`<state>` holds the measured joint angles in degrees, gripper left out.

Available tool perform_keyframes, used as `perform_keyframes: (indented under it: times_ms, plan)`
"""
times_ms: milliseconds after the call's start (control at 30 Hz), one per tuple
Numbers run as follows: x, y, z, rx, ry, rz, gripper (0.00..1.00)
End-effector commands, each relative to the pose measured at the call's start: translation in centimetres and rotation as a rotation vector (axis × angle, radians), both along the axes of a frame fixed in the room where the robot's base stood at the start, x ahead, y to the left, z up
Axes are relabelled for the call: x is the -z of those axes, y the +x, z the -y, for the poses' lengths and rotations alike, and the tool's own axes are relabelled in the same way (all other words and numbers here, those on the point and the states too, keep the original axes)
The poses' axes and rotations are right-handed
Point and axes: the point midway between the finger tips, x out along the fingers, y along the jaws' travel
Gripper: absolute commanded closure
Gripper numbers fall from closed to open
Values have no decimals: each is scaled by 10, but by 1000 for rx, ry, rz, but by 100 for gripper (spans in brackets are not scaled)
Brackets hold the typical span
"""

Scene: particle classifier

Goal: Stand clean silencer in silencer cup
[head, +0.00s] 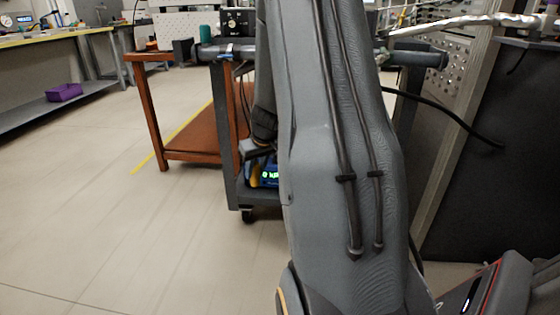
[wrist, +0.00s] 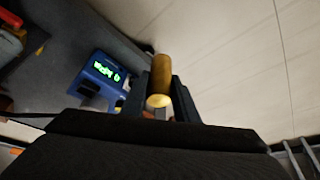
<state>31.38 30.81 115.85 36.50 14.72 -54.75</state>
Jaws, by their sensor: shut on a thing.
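The silencer (wrist: 161,72) is a small brass-coloured cylinder in the wrist view. My gripper (wrist: 160,88) is shut on it, with one dark finger on each side. The silencer's rounded end points toward the top of the picture and a paler end shows nearer my wrist. Bare floor lies behind it. In the head view my own arm fills the middle, and the silencer cannot be made out there. I cannot identify the silencer cup in either view.
A blue device with a green display (wrist: 103,72) is left of my gripper; it also shows in the head view (head: 268,175), on a grey cart (head: 232,185). A brown wooden table (head: 155,110) stands left of the cart. Open floor (head: 110,225) lies at left.

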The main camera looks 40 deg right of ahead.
Motion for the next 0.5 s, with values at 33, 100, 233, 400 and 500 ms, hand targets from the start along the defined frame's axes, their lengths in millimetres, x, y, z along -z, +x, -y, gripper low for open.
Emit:
perform_keyframes:
  times_ms: [33, 100, 233, 400, 500]
  plan:
    - [5, -2, 31, 45, 0, -3, 98]
    - [10, -4, 67, 95, -3, -5, 98]
    - [18, -13, 119, 171, -6, -9, 98]
    - [24, -22, 154, 222, -10, -12, 98]
    - [26, -19, 164, 233, -11, -11, 98]
